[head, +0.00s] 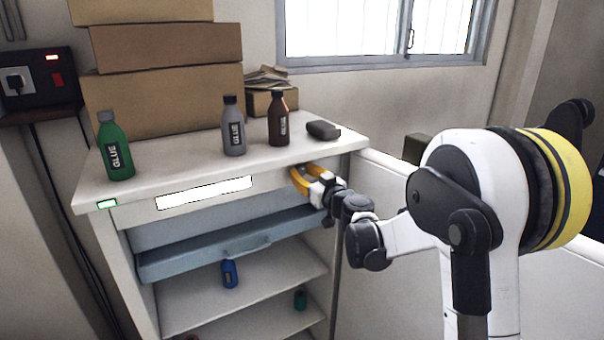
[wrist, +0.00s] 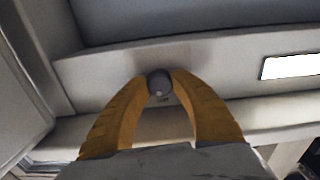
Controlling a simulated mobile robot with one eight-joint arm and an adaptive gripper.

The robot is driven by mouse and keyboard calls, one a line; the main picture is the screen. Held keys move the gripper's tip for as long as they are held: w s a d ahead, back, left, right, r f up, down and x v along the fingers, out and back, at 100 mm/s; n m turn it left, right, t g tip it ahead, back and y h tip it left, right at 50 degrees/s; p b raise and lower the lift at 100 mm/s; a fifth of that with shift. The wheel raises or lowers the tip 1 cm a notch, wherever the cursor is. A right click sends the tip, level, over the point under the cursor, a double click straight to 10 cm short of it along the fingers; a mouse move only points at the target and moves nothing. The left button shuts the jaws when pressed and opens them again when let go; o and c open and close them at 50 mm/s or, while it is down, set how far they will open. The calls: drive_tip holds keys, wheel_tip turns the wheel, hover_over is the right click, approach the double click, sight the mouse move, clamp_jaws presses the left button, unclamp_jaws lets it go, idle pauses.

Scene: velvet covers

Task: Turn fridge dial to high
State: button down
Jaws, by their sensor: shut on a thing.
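The fridge (head: 226,176) is a white open-fronted cabinet with shelves inside and a flat top. Its dial is a small round grey knob (wrist: 159,83) on the upper front strip, seen in the wrist view. My gripper (wrist: 160,76) has its yellow fingers on either side of the dial, shut on it. In the head view my gripper (head: 300,179) reaches the right end of the front strip and hides the dial. Small marks below the dial are too small to read, so I cannot tell its setting.
Green (head: 116,148), grey (head: 233,127) and brown (head: 278,120) glue bottles stand on top, with a dark object (head: 323,130) near the right corner. A blue-grey drawer (head: 226,245) lies below the front strip. A white wall panel (head: 385,215) is close on the right.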

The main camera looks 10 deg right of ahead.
drive_tip(key=m+b, duration=0.1)
drive_tip(key=m, duration=0.7)
drive_tip(key=shift+m, duration=0.4)
drive_tip(key=shift+b, duration=0.3)
drive_tip(key=c, duration=1.1)
unclamp_jaws()
drive_tip(key=shift+o, duration=0.2)
drive_tip(key=shift+s, duration=0.15)
drive_tip(key=v, duration=1.1)
drive_tip(key=shift+s+d, duration=0.2)
drive_tip(key=shift+s, duration=0.15)
